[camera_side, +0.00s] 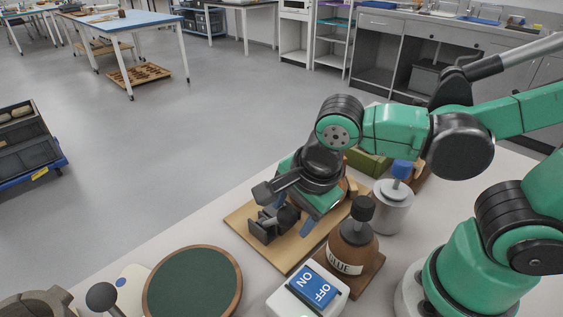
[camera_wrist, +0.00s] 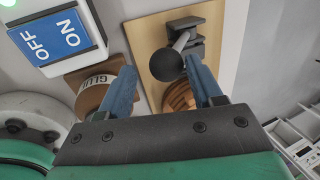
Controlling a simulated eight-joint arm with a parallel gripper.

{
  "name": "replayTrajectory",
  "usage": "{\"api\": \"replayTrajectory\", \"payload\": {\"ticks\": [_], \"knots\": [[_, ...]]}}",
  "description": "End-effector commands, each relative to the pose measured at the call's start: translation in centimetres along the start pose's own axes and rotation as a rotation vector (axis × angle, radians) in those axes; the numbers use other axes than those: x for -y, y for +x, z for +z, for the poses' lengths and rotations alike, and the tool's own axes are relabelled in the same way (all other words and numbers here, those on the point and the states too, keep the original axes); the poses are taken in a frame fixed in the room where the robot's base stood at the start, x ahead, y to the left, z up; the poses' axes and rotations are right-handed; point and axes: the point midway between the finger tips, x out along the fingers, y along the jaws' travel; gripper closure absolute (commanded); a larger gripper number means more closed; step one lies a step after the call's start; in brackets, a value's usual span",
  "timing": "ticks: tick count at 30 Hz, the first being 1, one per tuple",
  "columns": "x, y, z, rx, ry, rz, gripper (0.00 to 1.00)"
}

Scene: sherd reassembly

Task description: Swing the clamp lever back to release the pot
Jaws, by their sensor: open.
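The dark grey clamp (camera_side: 266,226) stands on a wooden board (camera_side: 240,221), and it also shows in the wrist view (camera_wrist: 187,24). Its lever has a metal rod (camera_wrist: 182,41) ending in a black ball knob (camera_wrist: 167,66). My gripper (camera_wrist: 160,65) is open, its blue fingers on either side of the knob, with the right finger very close to it. Contact cannot be told. A ribbed orange-brown piece (camera_wrist: 179,97), probably the pot, shows partly between the fingers beyond the knob. In the side view my gripper (camera_side: 308,226) is low over the board and hides most of the lever and pot.
A brown glue bottle (camera_side: 350,245) on a wooden base stands close to the board. An ON/OFF switch box (camera_side: 309,290) is at the front, beside a green round turntable (camera_side: 192,285). A grey jar (camera_side: 393,209) stands behind the bottle.

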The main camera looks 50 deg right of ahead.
Motion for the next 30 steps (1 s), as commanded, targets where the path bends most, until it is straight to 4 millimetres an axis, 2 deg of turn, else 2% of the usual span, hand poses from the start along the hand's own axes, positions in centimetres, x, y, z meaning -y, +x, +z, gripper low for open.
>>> {"api": "replayTrajectory", "payload": {"ticks": [13,30], "knots": [[0.0,-2.6,0.0,0.000,-0.001,0.001,0.41],[0.0,-3.1,-0.1,0.000,-0.010,-0.001,0.41]]}}
